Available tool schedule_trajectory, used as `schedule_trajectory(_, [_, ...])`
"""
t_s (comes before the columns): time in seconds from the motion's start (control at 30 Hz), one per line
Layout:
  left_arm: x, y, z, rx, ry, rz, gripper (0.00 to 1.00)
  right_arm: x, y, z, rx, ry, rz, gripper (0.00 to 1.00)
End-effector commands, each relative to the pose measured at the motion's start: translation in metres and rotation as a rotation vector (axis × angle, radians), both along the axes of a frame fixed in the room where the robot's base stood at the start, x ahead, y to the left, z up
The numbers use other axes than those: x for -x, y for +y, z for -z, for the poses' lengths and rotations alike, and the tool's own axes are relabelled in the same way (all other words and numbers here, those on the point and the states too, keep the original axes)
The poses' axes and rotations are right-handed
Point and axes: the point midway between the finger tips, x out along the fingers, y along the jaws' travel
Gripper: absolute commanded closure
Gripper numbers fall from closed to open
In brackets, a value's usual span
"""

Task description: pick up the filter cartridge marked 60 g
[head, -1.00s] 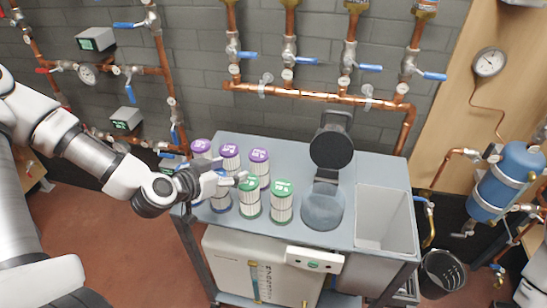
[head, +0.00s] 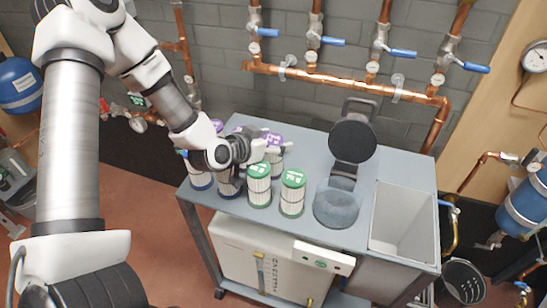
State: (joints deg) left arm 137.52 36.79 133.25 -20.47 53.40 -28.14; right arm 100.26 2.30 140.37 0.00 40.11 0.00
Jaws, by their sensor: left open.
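Several white pleated filter cartridges stand upright on the left of the grey cart top (head: 312,150). Two with green caps, a left one (head: 259,187) and a right one (head: 292,195), stand in front. Purple-capped ones stand behind, one partly visible at the right (head: 273,143). The cap markings are too small to read, so I cannot tell which is 60 g. My left gripper (head: 268,147) is open above the cluster, near the purple caps.
An empty grey bin (head: 404,222) is at the cart's right end. Copper pipes with blue-handled valves (head: 326,41) run along the wall behind. A black bucket (head: 464,281) stands on the floor at right.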

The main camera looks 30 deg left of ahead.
Motion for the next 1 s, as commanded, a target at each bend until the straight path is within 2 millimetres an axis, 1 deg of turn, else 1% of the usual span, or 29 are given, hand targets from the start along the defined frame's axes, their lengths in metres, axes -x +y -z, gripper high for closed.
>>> schedule_trajectory(0.13, [0.0,0.0,0.0,0.001,0.0,0.0,0.3,0.0,0.0,0.0,0.0,0.0,0.0,0.6])
schedule_trajectory(0.17, [0.0,0.0,0.0,0.001,0.0,0.0,0.4,0.0,0.0,0.0,0.0,0.0,0.0,0.6])
schedule_trajectory(0.2, [0.0,0.0,0.0,0.001,0.0,0.0,0.54,0.0,0.0,0.0,0.0,0.0,0.0,0.6])
schedule_trajectory(0.27, [0.0,0.0,0.0,0.0,0.0,0.0,0.76,0.0,0.0,0.0,0.0,0.0,0.0,0.6])
schedule_trajectory(0.3, [0.0,0.0,0.0,0.0,0.0,0.0,0.9,0.0,0.0,0.0,0.0,0.0,0.0,0.6])
schedule_trajectory(0.33, [0.0,0.0,0.0,0.0,0.0,0.0,1.0,0.0,0.0,0.0,0.0,0.0,0.0,0.6])
schedule_trajectory(0.57, [0.001,0.0,-0.001,0.0,0.0,0.0,1.0,0.0,0.0,0.0,0.0,0.0,0.0,0.6])
schedule_trajectory(0.67, [0.0,0.0,-0.005,0.0,-0.001,0.0,1.0,0.0,0.0,-0.001,0.0,0.0,0.0,0.6])
schedule_trajectory(0.77, [0.0,0.0,-0.015,0.0,-0.003,0.0,1.0,0.0,0.0,-0.003,0.0,0.0,0.0,0.6])
schedule_trajectory(0.87, [0.0,0.0,-0.031,0.002,-0.004,0.0,1.0,0.0,0.0,-0.006,0.0,0.0,0.0,0.6])
schedule_trajectory(1.0, [0.0,0.0,-0.057,0.002,-0.005,0.0,1.0,0.0,0.0,-0.01,0.0,0.0,0.0,0.6])
